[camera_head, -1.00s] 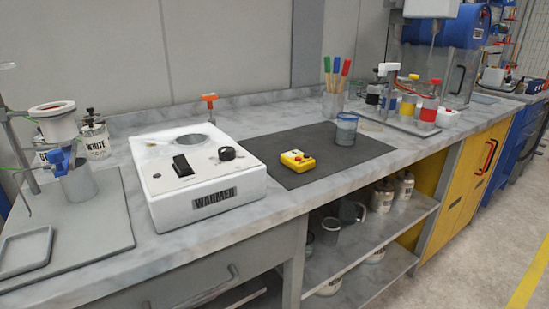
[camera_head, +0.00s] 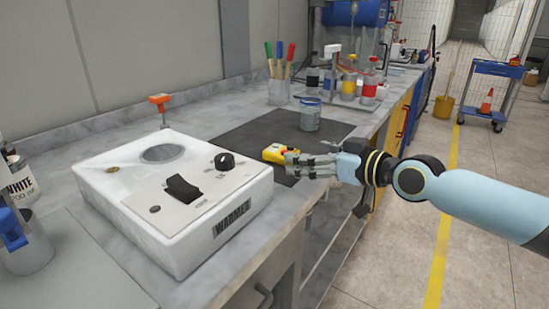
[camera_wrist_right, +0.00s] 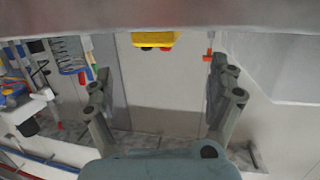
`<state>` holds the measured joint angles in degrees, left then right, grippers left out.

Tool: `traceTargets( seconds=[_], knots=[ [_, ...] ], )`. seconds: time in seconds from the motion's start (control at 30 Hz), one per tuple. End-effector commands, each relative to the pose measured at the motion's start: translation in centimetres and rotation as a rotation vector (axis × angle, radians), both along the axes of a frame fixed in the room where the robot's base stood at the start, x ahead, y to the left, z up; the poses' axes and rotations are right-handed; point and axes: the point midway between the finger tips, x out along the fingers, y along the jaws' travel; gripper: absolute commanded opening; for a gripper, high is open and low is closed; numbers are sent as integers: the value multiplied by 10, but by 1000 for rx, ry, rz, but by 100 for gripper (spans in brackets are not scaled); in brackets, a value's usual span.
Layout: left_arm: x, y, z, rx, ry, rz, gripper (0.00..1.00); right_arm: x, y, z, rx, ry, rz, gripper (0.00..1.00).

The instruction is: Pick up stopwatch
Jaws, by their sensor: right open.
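The stopwatch (camera_head: 280,153) is a small yellow device lying on the dark mat (camera_head: 246,134), just right of the white warmer. My right gripper (camera_head: 293,166) reaches in from the right with its fingers at the stopwatch's near right side. In the right wrist view, the gripper (camera_wrist_right: 163,82) is open and empty, and the yellow stopwatch (camera_wrist_right: 154,40) shows beyond the fingers near the top, centred between them. I cannot tell whether a finger touches it. My left gripper is not in view.
The white warmer (camera_head: 225,235) stands close on the left. A glass beaker (camera_head: 310,116) stands on the mat behind the stopwatch. A pen cup (camera_head: 279,92) and several bottles stand farther back. The mat's left part is clear.

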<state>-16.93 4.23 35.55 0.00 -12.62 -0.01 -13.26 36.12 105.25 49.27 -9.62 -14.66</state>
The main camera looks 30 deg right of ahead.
Motion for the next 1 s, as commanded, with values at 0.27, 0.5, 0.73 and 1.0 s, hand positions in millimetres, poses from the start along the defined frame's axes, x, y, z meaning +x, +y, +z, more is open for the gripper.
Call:
traceTargets(
  seconds=[0.27, 0.5, 0.73, 1.0],
  knots=[
    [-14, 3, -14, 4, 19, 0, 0, 29, 5, -9, 1, 1, -2, 91],
    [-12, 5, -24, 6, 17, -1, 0, 64, 9, -20, 2, 0, -4, 91],
    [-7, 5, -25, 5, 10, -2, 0, 75, 12, -21, -2, 3, -1, 91],
    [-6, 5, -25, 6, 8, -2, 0, 75, 12, -21, -2, 3, -2, 72]
  ],
)
